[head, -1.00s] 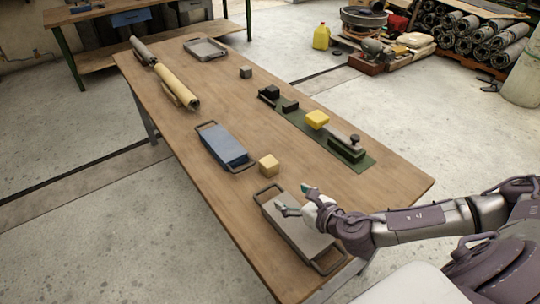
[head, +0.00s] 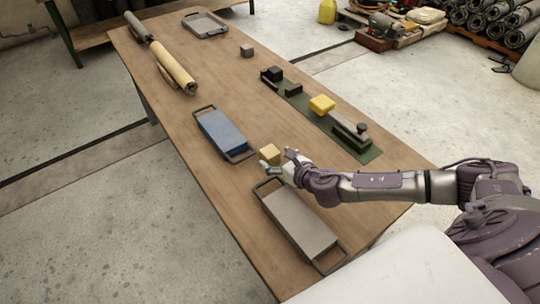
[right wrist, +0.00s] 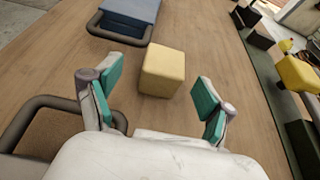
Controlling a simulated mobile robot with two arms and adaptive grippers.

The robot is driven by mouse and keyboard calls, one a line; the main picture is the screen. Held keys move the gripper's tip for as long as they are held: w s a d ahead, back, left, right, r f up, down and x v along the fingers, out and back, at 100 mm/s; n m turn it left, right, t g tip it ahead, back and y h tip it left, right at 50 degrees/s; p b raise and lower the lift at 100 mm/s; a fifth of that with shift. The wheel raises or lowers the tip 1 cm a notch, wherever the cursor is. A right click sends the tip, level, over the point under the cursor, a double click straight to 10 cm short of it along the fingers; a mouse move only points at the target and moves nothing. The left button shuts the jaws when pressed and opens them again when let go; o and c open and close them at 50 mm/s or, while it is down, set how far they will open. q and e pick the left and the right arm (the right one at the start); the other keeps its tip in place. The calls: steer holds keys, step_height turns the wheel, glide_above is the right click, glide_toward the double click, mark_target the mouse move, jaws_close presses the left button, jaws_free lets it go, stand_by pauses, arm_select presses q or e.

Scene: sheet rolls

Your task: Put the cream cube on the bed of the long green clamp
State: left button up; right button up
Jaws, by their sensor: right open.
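The cream cube (head: 270,154) sits on the wooden table between the blue tray and the grey tray. In the right wrist view the cube (right wrist: 163,70) lies ahead of and between the spread fingers, apart from both. My right gripper (head: 280,165) is open and empty, close to the cube on its near side; its teal pads show in the right wrist view (right wrist: 155,95). The long green clamp (head: 320,121) lies along the table's right side, with dark blocks at its far end and a knobbed block at its near end. A yellow block (head: 321,104) sits on it. My left gripper is out of view.
A blue tray (head: 222,133) and a grey tray (head: 298,222) with loop handles flank the cube. A small grey cube (head: 247,50), cream roll (head: 177,72), grey roll (head: 137,27) and another tray (head: 205,24) stand farther back. The table between cube and clamp is clear.

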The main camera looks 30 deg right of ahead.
mark_target(272, 153)
steer(key=x, duration=0.4)
steer(key=shift+w+d, duration=0.2)
steer(key=shift+w, duration=0.25)
steer(key=shift+s+r, duration=0.1)
steer(key=c, duration=1.4)
